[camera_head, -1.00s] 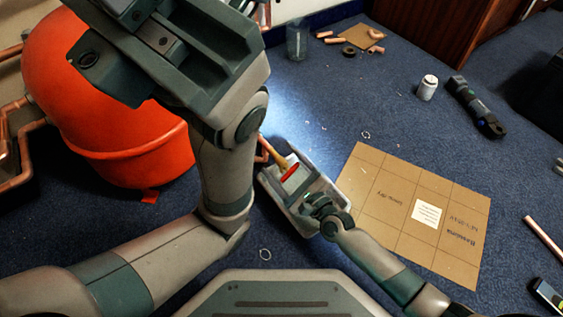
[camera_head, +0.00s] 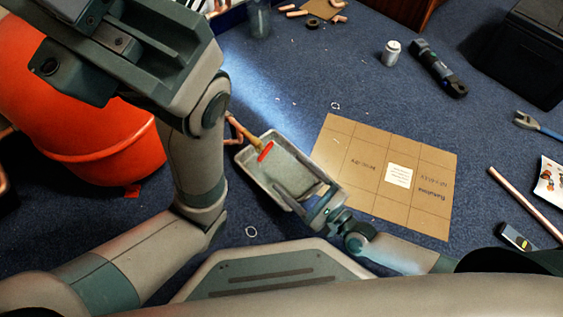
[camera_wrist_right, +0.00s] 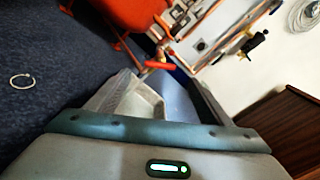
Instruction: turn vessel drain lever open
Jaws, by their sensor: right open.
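The drain lever is a red handle (camera_head: 265,152) on a brass valve (camera_head: 248,140) at the end of a copper pipe, low beside the orange-red vessel (camera_head: 85,135). In the head view it shows above a grey tray (camera_head: 255,176). The red handle also shows in the right wrist view (camera_wrist_right: 160,66), just beyond the fingers. My right gripper (camera_head: 303,188) is open and empty over the tray's near end, fingers pointing towards the lever and apart from it. My left arm crosses the left side; its fingers are not visible.
A flattened cardboard sheet (camera_head: 345,178) lies right of the tray on blue carpet. A white can (camera_head: 391,53), a dark tool (camera_head: 440,68) and a copper pipe (camera_head: 525,215) lie farther right. My left arm stands close to the vessel and valve.

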